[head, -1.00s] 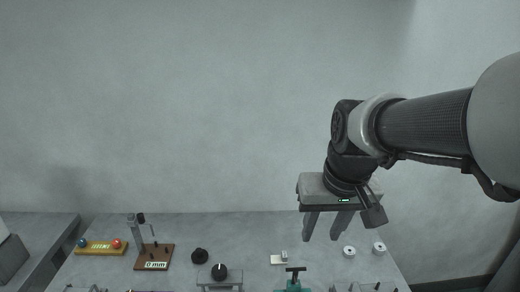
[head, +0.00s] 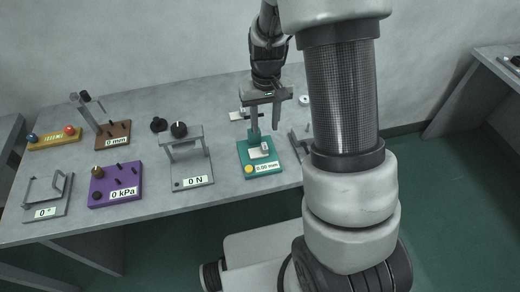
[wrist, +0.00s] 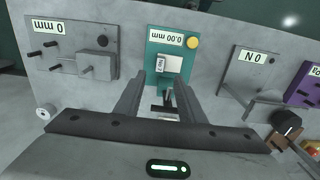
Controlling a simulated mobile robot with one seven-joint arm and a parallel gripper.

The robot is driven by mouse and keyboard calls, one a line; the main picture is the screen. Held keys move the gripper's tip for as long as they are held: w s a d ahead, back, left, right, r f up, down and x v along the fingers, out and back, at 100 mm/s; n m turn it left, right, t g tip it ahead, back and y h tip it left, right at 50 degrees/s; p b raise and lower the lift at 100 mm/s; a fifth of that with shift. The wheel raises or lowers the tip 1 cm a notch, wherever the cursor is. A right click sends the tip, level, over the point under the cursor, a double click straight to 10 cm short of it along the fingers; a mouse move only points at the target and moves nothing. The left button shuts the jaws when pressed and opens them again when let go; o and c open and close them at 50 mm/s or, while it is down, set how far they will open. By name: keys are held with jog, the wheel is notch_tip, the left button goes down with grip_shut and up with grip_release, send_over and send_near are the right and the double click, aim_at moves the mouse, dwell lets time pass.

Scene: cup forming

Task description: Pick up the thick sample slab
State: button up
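A pale slab with a small upright tag (head: 265,147) lies on the teal 0.00 mm gauge (head: 262,168). It also shows in the wrist view (wrist: 172,65), above the fingertips in the picture; its tag is too small to read. Another small pale piece (head: 236,115) lies on the table behind the gauge, partly hidden by my finger. I cannot tell which is the thick sample slab. My gripper (head: 264,123) is above the back of the gauge, pointing down. Its fingers (wrist: 158,84) are apart, with no slab held between them.
Left of the gauge stand a grey 0 N press (head: 190,170), a purple 0 kPa box (head: 115,185) and a brown 0 mm stand (head: 113,135). A grey 0 mm fixture (wrist: 75,50) stands on its other side. The gauge's dark upright post is close to my fingers.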

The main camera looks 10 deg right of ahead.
aim_at(265, 146)
notch_tip(265, 146, down, 9)
jog(key=shift+r, duration=0.2)
grip_shut()
dwell(0.3)
